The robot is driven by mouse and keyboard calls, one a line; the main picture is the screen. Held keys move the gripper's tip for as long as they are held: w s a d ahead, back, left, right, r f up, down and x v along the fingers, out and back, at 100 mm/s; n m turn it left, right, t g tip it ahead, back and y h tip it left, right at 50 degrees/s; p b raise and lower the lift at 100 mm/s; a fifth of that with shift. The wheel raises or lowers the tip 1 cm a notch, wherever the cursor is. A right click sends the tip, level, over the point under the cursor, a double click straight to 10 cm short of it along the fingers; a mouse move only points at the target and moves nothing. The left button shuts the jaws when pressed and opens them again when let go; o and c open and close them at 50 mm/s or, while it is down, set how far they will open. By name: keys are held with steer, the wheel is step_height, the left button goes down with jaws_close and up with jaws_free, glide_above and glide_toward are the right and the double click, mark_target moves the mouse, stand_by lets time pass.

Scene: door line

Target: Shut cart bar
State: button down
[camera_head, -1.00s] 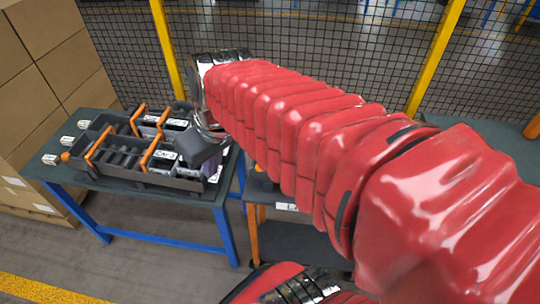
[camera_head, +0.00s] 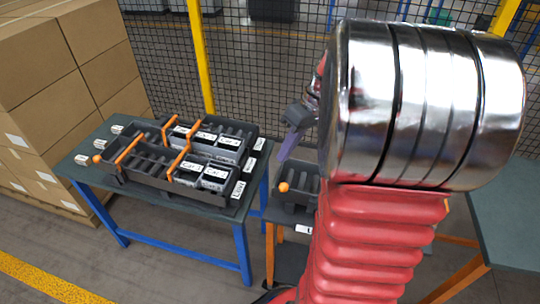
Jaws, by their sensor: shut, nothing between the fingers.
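The cart (camera_head: 288,258) stands right of the blue-legged table, with orange legs and a dark lower shelf. A dark slotted tray (camera_head: 308,191) sits on top of it. An orange knob (camera_head: 283,187) shows at the tray's left end. My arm hides the tray's right part, and I cannot tell how its bar stands. My gripper (camera_head: 288,148) is shut and empty, pointing down and left. In the picture it is just above the knob, apart from it.
The blue-legged table (camera_head: 85,168) holds dark racks (camera_head: 150,187) with orange bars and several white-labelled units. Cardboard boxes (camera_head: 95,50) stand at the left. A mesh fence (camera_head: 262,60) runs behind. A dark bench (camera_head: 510,215) is at the right.

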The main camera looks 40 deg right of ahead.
steer(key=s+d+f+t+y, duration=0.1)
steer(key=d+f, duration=0.2)
steer(key=d, duration=0.4)
steer(key=s+d+f+y, duration=0.1)
steer(key=s+d+f, duration=0.1)
steer(key=d, duration=0.5)
steer(key=shift+f+t, duration=0.4)
steer(key=shift+f, duration=0.1)
steer(key=shift+w+a+f, duration=0.1)
steer(key=x, duration=1)
steer(key=shift+a, duration=2)
